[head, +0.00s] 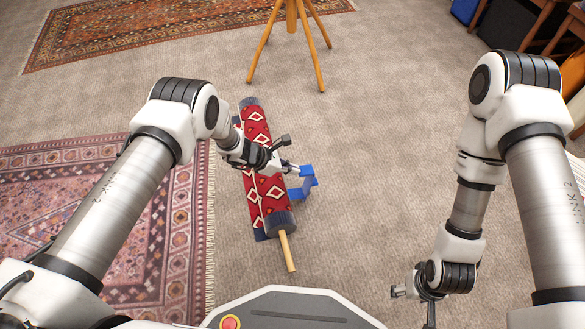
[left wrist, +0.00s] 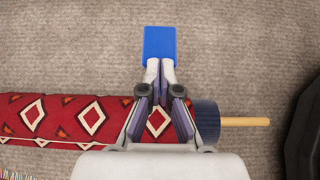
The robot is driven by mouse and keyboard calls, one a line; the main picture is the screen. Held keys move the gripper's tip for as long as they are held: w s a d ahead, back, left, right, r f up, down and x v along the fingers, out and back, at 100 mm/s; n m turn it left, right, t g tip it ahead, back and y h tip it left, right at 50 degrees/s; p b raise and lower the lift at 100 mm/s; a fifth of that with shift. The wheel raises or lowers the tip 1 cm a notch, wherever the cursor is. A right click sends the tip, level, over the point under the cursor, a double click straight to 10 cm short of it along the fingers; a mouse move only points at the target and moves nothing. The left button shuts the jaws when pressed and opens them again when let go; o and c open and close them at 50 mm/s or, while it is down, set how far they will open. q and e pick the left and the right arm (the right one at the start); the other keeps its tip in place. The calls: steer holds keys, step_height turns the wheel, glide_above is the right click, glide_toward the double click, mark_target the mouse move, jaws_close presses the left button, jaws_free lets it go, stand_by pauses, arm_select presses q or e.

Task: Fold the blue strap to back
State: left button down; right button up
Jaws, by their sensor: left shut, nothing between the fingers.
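The blue strap (head: 302,188) sticks out on the right side of a red diamond-patterned roll (head: 254,130) on the carpet. It looks bent, with a raised flat end; how it joins the roll is hidden. In the left wrist view the strap's flat blue end (left wrist: 159,44) lies just past my fingertips. My left gripper (head: 298,170) reaches over the roll from the left. Its fingers (left wrist: 160,66) are shut and empty, at the strap's near edge; I cannot tell if they touch it. My right gripper (head: 430,312) hangs at the lower right, away from the roll; its fingers are unclear.
A wooden pole (head: 287,252) sticks out of the roll's near end. A fringed patterned rug (head: 150,250) lies left of it, another rug (head: 150,35) at the back. A wooden tripod stand (head: 318,65) stands behind. Carpet (head: 370,170) right of the roll is clear.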

arm_select(q)
steer(key=shift+a+r, duration=0.1)
steer(key=v, duration=1.1)
steer(key=shift+a+r, duration=0.25)
steer(key=shift+s, duration=0.15)
